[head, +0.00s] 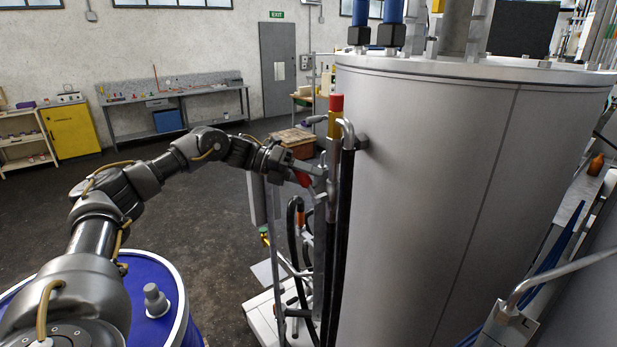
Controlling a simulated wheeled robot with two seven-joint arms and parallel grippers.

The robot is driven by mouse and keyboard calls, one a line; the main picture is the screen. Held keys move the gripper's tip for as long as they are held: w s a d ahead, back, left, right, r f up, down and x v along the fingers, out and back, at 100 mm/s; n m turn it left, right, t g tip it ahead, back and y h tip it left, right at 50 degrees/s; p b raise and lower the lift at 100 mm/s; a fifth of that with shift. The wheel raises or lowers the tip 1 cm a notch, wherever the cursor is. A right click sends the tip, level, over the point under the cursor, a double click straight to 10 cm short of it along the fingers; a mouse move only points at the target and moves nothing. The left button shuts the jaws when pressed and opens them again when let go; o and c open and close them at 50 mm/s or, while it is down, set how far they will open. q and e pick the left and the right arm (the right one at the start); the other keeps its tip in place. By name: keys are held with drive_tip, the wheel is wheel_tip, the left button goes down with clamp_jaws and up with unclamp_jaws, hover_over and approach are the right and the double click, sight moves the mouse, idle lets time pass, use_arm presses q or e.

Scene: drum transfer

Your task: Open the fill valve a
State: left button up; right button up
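My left arm reaches from the lower left toward the pipework on the left side of the large grey tank (430,190). My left gripper (312,174) is at the upright pipes there, seen from behind and small. A red part (302,178), possibly the handle of the fill valve, shows right beside the fingers. I cannot tell whether the fingers hold it, touch it or are apart from it. A red cap (336,103) on a yellow fitting (335,124) stands above, beside a bent grey pipe. My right gripper is out of view.
A blue drum (172,290) with a grey bung (155,300) stands at the lower left under my arm. Black hoses (342,235) hang along the tank. A workbench (185,93) and yellow cabinet (70,130) stand far back. The floor between is clear.

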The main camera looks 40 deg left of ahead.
use_arm(q)
drive_tip(key=shift+s+a+b, duration=0.15)
drive_tip(key=shift+a+b, duration=0.15)
drive_tip(key=shift+a, duration=0.1)
drive_tip(key=b+v, duration=0.1)
drive_tip(key=v, duration=0.9)
drive_tip(key=shift+r+b, duration=0.2)
drive_tip(key=shift+b, duration=0.15)
